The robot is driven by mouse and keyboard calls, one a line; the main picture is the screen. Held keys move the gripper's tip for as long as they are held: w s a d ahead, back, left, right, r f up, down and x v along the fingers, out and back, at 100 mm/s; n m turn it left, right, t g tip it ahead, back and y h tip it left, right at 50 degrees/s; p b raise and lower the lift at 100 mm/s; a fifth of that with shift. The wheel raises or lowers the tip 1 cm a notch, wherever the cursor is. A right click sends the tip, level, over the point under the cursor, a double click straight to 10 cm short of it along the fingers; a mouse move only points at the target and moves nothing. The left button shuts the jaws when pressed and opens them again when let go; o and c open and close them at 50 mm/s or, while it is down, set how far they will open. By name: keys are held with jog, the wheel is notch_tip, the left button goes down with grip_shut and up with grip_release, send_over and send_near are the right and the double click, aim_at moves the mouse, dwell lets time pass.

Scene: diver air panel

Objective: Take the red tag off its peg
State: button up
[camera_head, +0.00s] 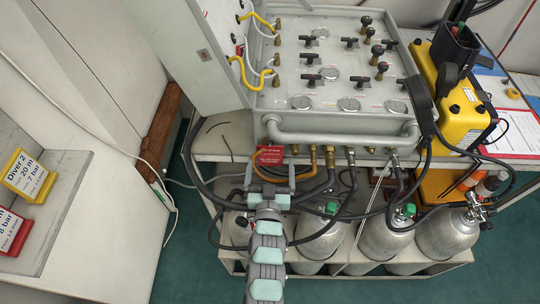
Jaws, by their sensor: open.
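A small red tag (269,155) with faint lettering hangs at the front of the grey air panel (345,75), just under its front rail. Its peg is too small to make out. My gripper (270,176) reaches up from the bottom of the picture. Its two fingers are spread and sit just below the tag in the picture, with nothing seen between them but hose and background. I cannot tell the depth gap between fingertips and tag.
Brass fittings (330,157) and black and orange hoses crowd right of and below the tag. Gas cylinders (384,238) stand beneath. A yellow case (460,115) is at right. A yellow sign (28,176) and a red-framed sign (12,232) stand on the left shelf.

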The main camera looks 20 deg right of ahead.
aim_at(270, 156)
jog(key=shift+b+x, duration=0.3)
jog(key=shift+x, duration=1.65)
jog(key=shift+a+f, duration=0.1)
jog(key=shift+a, duration=0.05)
jog(key=shift+c, duration=0.4)
jog(key=c, duration=1.3)
